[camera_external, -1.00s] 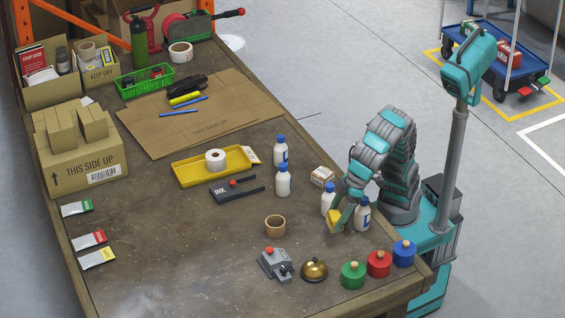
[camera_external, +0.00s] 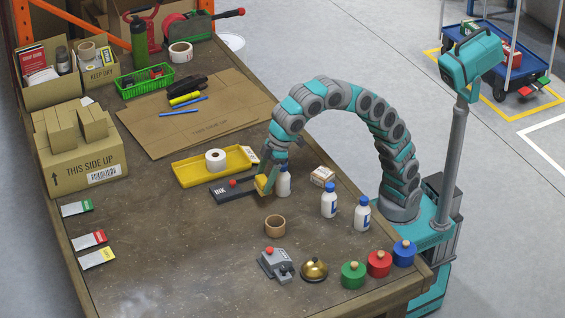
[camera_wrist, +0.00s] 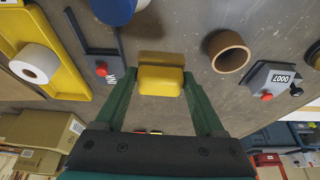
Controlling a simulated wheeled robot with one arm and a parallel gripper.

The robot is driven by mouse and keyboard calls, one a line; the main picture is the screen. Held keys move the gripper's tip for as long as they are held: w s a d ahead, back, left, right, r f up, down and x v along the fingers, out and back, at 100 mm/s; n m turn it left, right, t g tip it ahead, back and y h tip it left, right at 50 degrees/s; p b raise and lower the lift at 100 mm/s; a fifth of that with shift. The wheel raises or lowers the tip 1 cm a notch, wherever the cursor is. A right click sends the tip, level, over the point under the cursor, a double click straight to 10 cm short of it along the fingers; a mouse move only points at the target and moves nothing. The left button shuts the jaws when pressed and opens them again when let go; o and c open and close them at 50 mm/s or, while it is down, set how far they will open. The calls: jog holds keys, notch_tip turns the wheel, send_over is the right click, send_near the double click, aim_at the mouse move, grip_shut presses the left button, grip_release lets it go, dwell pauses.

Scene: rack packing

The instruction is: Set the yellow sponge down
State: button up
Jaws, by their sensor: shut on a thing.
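The yellow sponge (camera_external: 262,184) is between the fingers of my gripper (camera_external: 266,182), beside the black ink pad and the near white bottle in the external view. In the wrist view the sponge (camera_wrist: 161,81) sits between the two green fingertips of my gripper (camera_wrist: 160,88), which are shut on it. A dark patch like a shadow shows on the table by the sponge. I cannot tell whether the sponge touches the tabletop.
The black ink pad (camera_external: 228,193) with a red knob lies left of my gripper. A white bottle (camera_external: 283,183) stands close on its right. A brown ring-shaped cup (camera_external: 275,226) is nearer the front. The yellow tray (camera_external: 190,177) lies behind.

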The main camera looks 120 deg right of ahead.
jog(key=w+d+f, duration=0.1)
jog(key=d, duration=0.4)
jog(key=w+a, duration=0.1)
jog(key=w, duration=0.1)
jog(key=w+a, duration=0.1)
jog(key=w, duration=0.2)
jog(key=w+a, duration=0.1)
jog(key=w, duration=0.1)
jog(key=shift+w+f+b, duration=0.1)
jog(key=shift+w+b, duration=0.2)
jog(key=shift+b, duration=0.05)
jog(key=shift+w+a+f+n, duration=0.3)
jog(key=shift+w+a, duration=0.1)
jog(key=shift+a, duration=0.15)
jog(key=shift+f+b, duration=0.6)
jog(key=shift+f, duration=1.9)
jog(key=o, duration=1.3)
jog(key=shift+f, duration=0.1)
